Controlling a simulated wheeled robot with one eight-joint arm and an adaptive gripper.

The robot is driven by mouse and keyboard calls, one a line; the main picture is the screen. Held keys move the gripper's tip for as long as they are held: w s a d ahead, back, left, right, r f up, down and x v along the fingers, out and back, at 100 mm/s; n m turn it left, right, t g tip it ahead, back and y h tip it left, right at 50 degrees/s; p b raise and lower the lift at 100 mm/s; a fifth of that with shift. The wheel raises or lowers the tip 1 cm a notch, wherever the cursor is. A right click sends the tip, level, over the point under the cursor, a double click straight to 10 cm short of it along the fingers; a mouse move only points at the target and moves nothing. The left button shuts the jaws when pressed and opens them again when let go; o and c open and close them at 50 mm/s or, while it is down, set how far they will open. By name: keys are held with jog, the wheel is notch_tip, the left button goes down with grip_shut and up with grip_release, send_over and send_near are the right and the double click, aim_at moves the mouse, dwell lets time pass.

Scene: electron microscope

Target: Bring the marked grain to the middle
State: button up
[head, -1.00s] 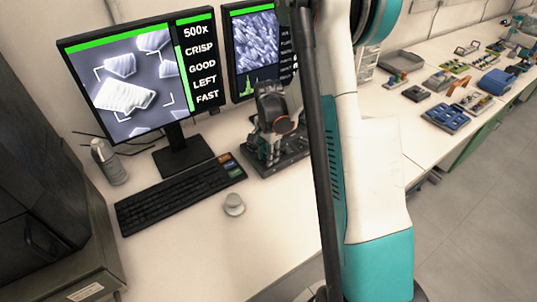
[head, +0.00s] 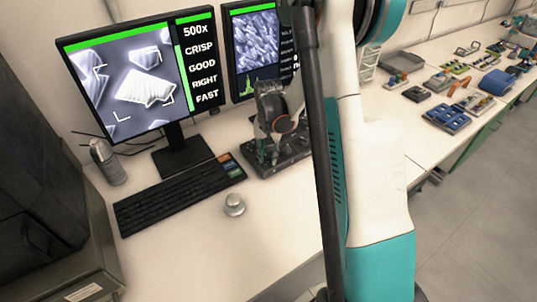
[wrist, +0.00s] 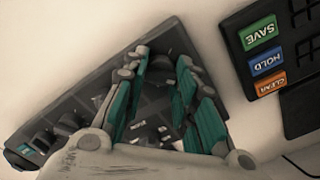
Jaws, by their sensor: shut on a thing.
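The left monitor (head: 75,75) shows a magnified picture of several pale blocky grains with white corner brackets. The large ridged grain (head: 146,88) lies right of the middle of the brackets, partly over their right side. Text beside it reads 500x, CRISP, GOOD, RIGHT, FAST. The dark control panel (head: 285,160) stands on the desk right of the keyboard. My gripper (head: 264,155) is down at this panel; in the wrist view its teal fingers (wrist: 165,65) reach onto it. It is shut on a panel control, which the fingers mostly hide.
A black keyboard (head: 178,195) with SAVE, HOLD and CLEAR keys lies left of the panel. A small silver knob-like piece (head: 234,205) stands on the desk in front. A second monitor (head: 232,90) is behind. Other panel knobs (wrist: 68,122) are beside my fingers.

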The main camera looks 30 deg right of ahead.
dwell(0.5)
jog(key=o, duration=1)
jog(key=shift+o, duration=0.2)
notch_tip(320, 180, up, 12)
dwell(0.9)
